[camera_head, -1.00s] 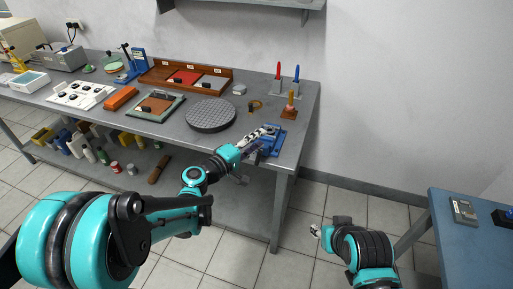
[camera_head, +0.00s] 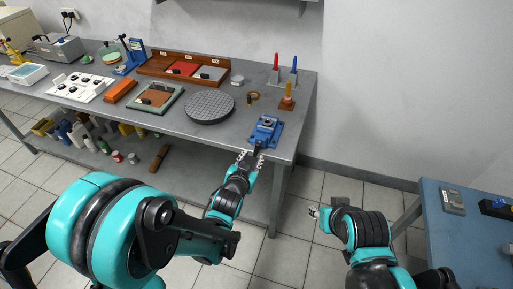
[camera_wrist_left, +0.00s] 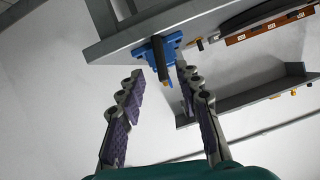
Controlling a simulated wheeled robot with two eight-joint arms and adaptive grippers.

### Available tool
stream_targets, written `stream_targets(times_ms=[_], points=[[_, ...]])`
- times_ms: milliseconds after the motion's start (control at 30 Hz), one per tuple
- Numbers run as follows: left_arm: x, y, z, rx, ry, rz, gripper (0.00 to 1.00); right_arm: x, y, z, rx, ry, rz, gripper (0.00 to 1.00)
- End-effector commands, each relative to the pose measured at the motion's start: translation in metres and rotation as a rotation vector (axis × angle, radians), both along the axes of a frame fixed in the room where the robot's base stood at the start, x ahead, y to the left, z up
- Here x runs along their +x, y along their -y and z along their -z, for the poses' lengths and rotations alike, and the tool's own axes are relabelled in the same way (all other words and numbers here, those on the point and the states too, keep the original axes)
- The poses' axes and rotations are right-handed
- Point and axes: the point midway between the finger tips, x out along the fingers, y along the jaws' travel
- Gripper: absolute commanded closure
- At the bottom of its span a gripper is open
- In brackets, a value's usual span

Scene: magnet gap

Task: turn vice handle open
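The blue vice (camera_head: 266,130) sits at the front right corner of the grey workbench. It also shows in the left wrist view (camera_wrist_left: 155,50), past the fingertips. My left gripper (camera_head: 250,158) is at the bench's front edge, just in front of the vice. In the left wrist view its fingers (camera_wrist_left: 160,82) are spread, with the vice's near end between or beyond them. My right gripper (camera_head: 314,213) is low over the floor, away from the bench.
A round dark plate (camera_head: 210,108) lies left of the vice on the grey workbench (camera_head: 184,130). A stand with a yellow-orange peg (camera_head: 287,103) is behind the vice. A blue table (camera_head: 465,235) stands at the right. Floor between the tables is clear.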

Motion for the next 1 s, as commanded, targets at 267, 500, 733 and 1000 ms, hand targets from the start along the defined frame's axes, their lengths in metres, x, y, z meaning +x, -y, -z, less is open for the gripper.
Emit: stream_targets(times_ms=[267,500,733,1000], points=[[0.037,0.009,0.018,0.003,0.001,-0.001,0.66,0.000,0.000,0.015,0.000,0.000,0.000,0.61],[0.064,0.015,0.028,0.002,0.001,-0.001,0.66,0.000,0.000,0.023,0.000,0.000,0.000,0.61],[0.068,0.016,0.029,0.002,0.001,0.000,0.66,0.000,0.000,0.024,0.000,0.000,0.000,0.61],[0.068,0.016,0.029,0.002,0.001,0.000,1.00,0.000,0.000,0.023,0.000,0.000,0.000,0.61]])
